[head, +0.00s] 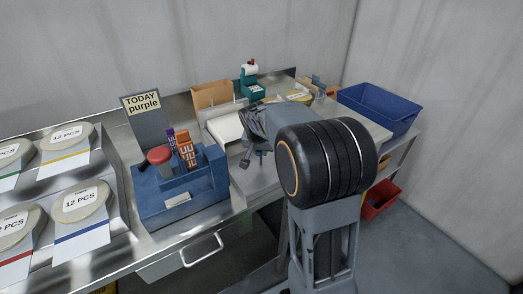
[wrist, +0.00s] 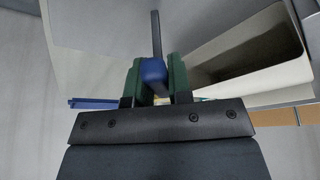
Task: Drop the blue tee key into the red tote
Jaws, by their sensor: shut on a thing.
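The blue tee key (wrist: 154,71) is between the green-padded fingers of my gripper (wrist: 153,82) in the wrist view. Its rounded blue part sits in the jaws and a dark shaft extends toward the top of the picture. The red tote (head: 380,200) is low at the right, below bench height, partly behind my arm. My gripper is over the bench, apart from the tote.
A blue bin (head: 379,108) stands on the bench's right end. A blue fixture (head: 180,196) with a red knob and upright packets is left of my arm, under a "TODAY purple" sign (head: 142,103). Labelled "12 PCS" packs (head: 81,201) lie at far left. Floor at right is clear.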

